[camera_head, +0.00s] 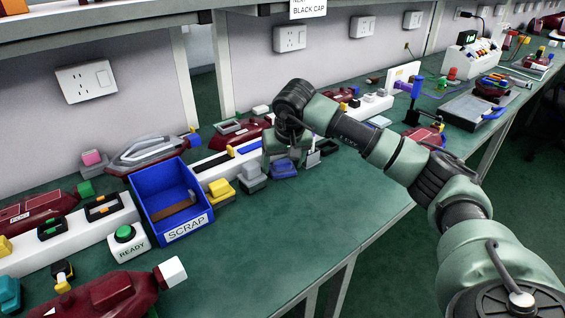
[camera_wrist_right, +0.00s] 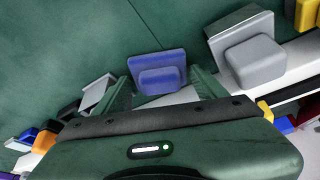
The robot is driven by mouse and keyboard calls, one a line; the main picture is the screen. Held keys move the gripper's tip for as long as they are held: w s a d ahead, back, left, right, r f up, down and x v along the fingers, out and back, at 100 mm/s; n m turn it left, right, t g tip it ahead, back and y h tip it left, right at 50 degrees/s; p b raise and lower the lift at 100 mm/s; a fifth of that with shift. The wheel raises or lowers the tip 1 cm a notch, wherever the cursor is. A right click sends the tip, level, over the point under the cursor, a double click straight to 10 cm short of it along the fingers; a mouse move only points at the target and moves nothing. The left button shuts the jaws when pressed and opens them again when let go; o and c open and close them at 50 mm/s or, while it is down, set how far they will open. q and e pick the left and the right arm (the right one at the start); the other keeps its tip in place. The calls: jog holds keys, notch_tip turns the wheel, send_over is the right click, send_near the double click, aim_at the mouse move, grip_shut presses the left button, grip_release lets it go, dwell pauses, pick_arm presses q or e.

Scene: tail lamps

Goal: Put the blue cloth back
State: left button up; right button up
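My left gripper is not in view.
A blue SCRAP bin (camera_head: 173,236) and green READY button (camera_head: 125,233) stand further left. The bench front (camera_head: 310,222) is clear. Red lamp housings line the back.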

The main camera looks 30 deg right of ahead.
jog(key=shift+r, duration=0.2)
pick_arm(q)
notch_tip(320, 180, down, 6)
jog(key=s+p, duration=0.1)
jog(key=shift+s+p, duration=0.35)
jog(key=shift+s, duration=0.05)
pick_arm(e)
jog(key=v, duration=1.2)
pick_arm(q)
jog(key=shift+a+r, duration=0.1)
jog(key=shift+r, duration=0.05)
